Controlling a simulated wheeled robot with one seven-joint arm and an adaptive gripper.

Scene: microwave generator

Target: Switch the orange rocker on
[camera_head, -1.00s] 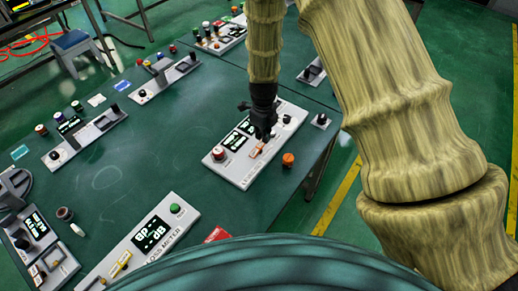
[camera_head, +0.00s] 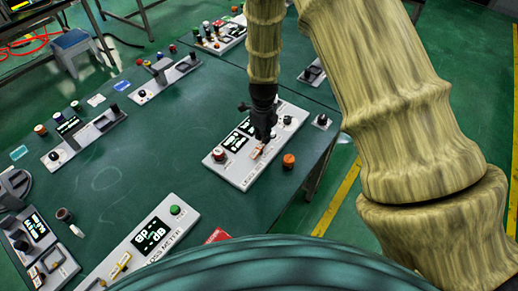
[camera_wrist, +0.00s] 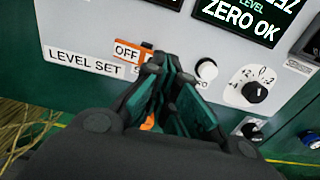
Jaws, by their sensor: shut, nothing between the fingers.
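The orange rocker (camera_head: 257,152) is on the front edge area of a light grey panel (camera_head: 225,176) in the middle of the table. Most of the rocker is hidden by the fingers. My gripper (camera_head: 263,138) points down over the rocker, and it also shows in the wrist view (camera_wrist: 168,70). It is shut and empty, its tips at or very near the rocker. I cannot tell whether they touch or which way the rocker is tipped.
The same panel has a red button (camera_head: 219,153), lit displays (camera_head: 235,141), a white button (camera_wrist: 206,71) and a black dial (camera_wrist: 256,91). An orange-topped knob (camera_head: 289,160) stands just right of it. Other panels, including one with a green button (camera_head: 175,209), stand around the table.

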